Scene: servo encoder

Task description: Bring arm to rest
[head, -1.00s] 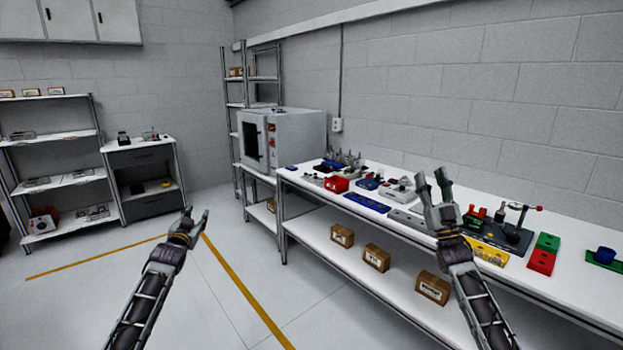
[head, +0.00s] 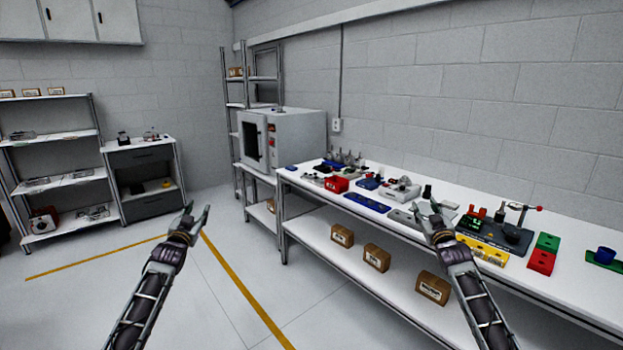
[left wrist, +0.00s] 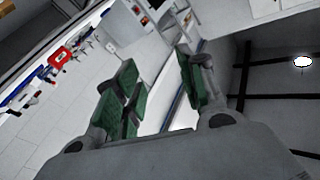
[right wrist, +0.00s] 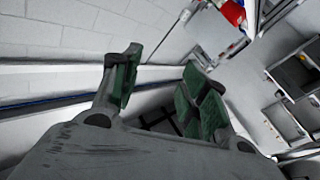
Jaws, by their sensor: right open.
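My left gripper (head: 197,212) hangs in the air over the open floor, left of the workbench. Its two green-padded fingers stand apart in the left wrist view (left wrist: 157,70), with nothing between them. My right gripper (head: 432,208) is in the air at the front edge of the white workbench (head: 330,208) in the head view, its fingers pointing up. The green-padded fingers stand apart in the right wrist view (right wrist: 162,62), and the gap is empty. It hides a small part of the bench top behind it.
The bench holds a red bin (head: 336,184), a blue tray (head: 367,203), a yellow block (head: 490,254), red and green bins (head: 541,261) and a blue cup (head: 606,254). Cardboard boxes (head: 433,287) sit on its lower shelf. A grey oven (head: 290,136) stands beyond. The left floor is clear.

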